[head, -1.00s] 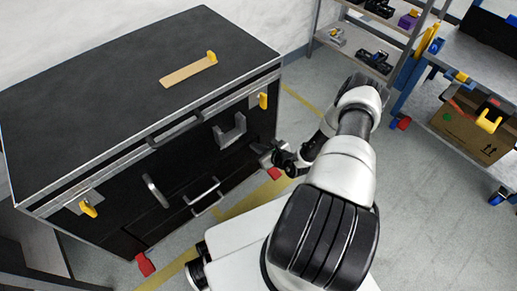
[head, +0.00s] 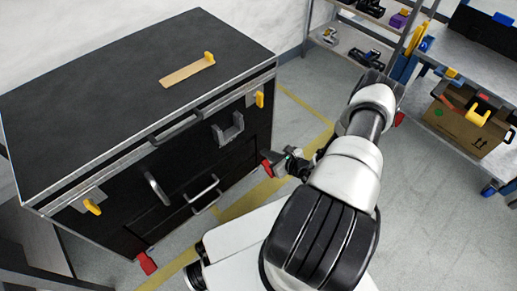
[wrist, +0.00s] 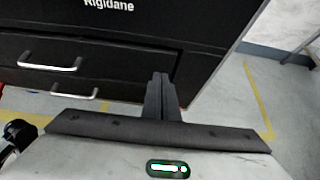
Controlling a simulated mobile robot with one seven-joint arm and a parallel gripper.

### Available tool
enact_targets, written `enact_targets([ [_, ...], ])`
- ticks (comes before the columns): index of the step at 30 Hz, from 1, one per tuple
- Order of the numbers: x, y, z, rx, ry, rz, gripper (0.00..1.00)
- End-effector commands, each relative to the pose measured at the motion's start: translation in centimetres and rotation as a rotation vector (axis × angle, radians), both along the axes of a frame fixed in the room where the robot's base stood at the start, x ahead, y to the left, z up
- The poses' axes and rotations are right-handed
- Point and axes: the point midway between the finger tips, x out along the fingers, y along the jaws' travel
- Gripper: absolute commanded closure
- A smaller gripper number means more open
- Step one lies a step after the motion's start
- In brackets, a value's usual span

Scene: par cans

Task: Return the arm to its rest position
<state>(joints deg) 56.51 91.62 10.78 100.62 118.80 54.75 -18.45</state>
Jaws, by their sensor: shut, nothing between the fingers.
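My gripper (wrist: 162,98) is shut and empty in the wrist view, its two dark fingers pressed together. Behind the fingers is the front of a large black case with silver edges (wrist: 190,45), with drawer handles at the left. In the head view my gripper (head: 272,160) is small and partly hidden, low in front of the case's right end. My white and black arm (head: 340,190) reaches forward from the bottom of the picture and folds back down toward the case side.
The black case (head: 110,75) fills the left, with a wooden strip (head: 188,72) and yellow latches (head: 259,99). A shelf (head: 365,40) stands at the back. A workbench (head: 480,50) with a cardboard box (head: 465,125) beneath is at the right. Grey floor (head: 430,220) lies clear at the right.

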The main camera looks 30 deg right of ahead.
Motion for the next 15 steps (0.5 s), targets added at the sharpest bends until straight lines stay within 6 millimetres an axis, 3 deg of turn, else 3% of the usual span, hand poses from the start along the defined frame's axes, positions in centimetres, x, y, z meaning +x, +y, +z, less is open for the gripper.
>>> enact_targets([
  [6, -3.1, -0.8, 1.9, 0.002, 0.003, 0.0, 1.0],
  [15, -4.1, -1.1, 2.4, 0.001, 0.001, 0.0, 1.0],
])
